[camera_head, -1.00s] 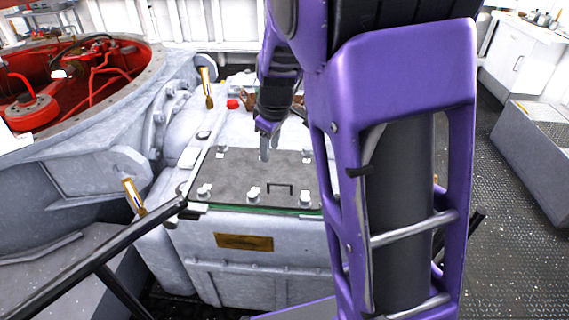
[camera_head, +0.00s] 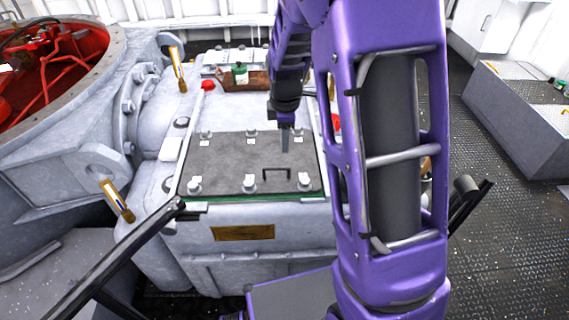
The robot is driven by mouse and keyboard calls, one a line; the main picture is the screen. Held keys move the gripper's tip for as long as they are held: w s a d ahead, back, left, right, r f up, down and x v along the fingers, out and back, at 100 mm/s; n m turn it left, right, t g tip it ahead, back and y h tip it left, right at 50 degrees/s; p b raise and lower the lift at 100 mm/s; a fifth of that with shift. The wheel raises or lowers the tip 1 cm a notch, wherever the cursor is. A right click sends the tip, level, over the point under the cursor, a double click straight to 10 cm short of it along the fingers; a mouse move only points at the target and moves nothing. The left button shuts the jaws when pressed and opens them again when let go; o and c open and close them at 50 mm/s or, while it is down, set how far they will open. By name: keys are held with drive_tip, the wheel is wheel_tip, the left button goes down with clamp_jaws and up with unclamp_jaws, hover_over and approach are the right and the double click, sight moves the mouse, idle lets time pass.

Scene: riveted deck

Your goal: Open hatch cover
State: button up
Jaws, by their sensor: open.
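The hatch cover (camera_head: 225,160) is a flat dark grey plate on top of a pale grey metal housing. It lies flat and looks shut, with light bolts or clamps along its near and far edges. A small dark handle (camera_head: 277,173) stands up near its front edge, right of the middle. My gripper (camera_head: 285,142) points down above the far right part of the cover, behind the handle, and appears apart from it. It is open and holds nothing that I can see. My purple arm hides the right side of the housing.
A brown tray (camera_head: 245,82) with a green item sits behind the cover. A red-lined round opening (camera_head: 60,75) is at the left. A dark rail (camera_head: 115,255) crosses the lower left. A grey box (camera_head: 525,125) stands at the right, with clear deck (camera_head: 500,240) before it.

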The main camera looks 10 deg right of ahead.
sight(284, 169)
drive_tip(key=f, duration=0.4)
drive_tip(key=w+f, duration=0.1)
drive_tip(key=f, duration=0.3)
drive_tip(key=w+f+b, duration=0.1)
drive_tip(key=f, duration=0.3)
drive_tip(key=shift+w+d+f, duration=0.2)
drive_tip(key=shift+w+d, duration=0.05)
clamp_jaws()
idle(0.8)
